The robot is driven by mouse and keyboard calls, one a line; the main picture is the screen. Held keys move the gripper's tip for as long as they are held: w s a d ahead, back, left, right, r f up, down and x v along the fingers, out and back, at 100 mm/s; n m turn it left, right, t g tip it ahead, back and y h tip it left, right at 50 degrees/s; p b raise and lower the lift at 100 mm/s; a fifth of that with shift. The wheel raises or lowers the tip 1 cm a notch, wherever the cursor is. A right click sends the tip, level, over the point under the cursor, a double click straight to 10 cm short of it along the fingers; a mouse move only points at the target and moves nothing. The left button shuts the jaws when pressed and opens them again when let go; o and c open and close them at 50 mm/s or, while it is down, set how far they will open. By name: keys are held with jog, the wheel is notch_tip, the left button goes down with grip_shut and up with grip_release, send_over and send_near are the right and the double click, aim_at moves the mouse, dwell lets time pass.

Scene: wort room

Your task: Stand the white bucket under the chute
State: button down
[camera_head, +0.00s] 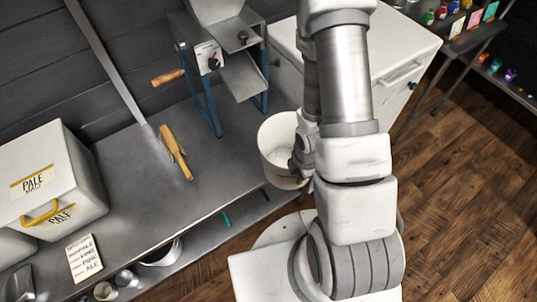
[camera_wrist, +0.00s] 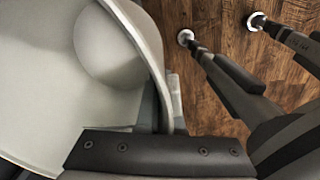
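The white bucket (camera_head: 273,142) is at the bench's front right edge in the head view, roughly upright with its mouth up. It lies to the right of and nearer than the grey metal chute (camera_head: 244,82), which slopes down from the mill on blue legs. My gripper (camera_head: 298,166) is at the bucket's right side, partly hidden by my arm. In the wrist view the bucket (camera_wrist: 45,85) fills the left, and its wall runs down between the fingers of my gripper (camera_wrist: 162,112), which looks shut on it. The bucket's underside is hidden, so I cannot tell whether it touches the bench.
The grey bench (camera_head: 225,165) has clear room left of the bucket and around the mill's blue legs (camera_head: 207,105). A wooden-handled paddle (camera_head: 175,152) lies left of the mill. A white pale malt bin (camera_head: 48,180) stands at left. A white cabinet (camera_head: 400,50) stands behind my arm.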

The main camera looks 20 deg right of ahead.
jog(key=shift+w+a+f+b, duration=0.15)
jog(key=shift+w+b, duration=0.3)
jog(key=shift+b, duration=0.7)
jog(key=shift+w+a+f+b, duration=0.15)
jog(key=shift+w+b, duration=0.3)
jog(key=shift+b, duration=0.65)
send_over(269, 151)
jog(key=s, duration=0.2)
jog(key=shift+w+a+r, duration=0.1)
jog(key=shift+a+r, duration=0.15)
jog(key=shift+r, duration=0.15)
jog(key=shift+f+b, duration=0.65)
jog(key=shift+f, duration=1.25)
jog(key=c, duration=1.1)
grip_release()
